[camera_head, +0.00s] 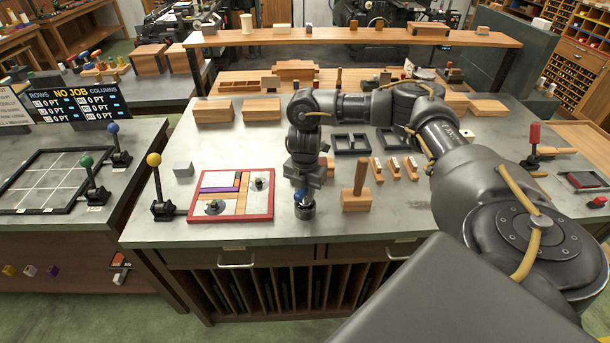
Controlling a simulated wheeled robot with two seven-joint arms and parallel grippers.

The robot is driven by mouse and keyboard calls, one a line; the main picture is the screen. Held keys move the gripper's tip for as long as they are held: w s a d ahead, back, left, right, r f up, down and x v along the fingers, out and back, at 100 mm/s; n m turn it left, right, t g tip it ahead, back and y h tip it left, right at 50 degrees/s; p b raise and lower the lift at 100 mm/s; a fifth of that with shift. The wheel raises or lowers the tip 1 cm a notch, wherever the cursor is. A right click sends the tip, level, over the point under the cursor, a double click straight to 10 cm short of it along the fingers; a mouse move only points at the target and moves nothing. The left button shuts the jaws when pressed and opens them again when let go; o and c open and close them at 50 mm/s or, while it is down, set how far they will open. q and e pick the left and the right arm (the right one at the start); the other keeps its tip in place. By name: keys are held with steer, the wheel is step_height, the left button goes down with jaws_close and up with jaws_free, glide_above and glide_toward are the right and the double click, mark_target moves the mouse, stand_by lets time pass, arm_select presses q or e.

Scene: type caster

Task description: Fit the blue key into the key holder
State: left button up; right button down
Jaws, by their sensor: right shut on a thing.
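My right gripper (303,188) points down at the front middle of the grey bench. It is shut on the blue key (300,196), and only a small blue part shows under the jaws. Right below is a short dark round piece (306,212) near the bench's front edge, which looks like the key holder. The blue part meets or overlaps its top in this view; I cannot tell how deep the key sits. My left gripper is out of view.
A red-framed tray (230,219) with coloured blocks lies just left of the gripper. A wooden block with an upright handle (358,192) stands close on the right. A yellow-knobbed lever (156,185) stands at the left bench edge. Black frames (350,143) lie behind.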

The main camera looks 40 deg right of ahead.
steer(key=shift+f, duration=0.4)
steer(key=c, duration=1.1)
jaws_free()
step_height(320, 180, up, 11)
steer(key=shift+f, duration=0.1)
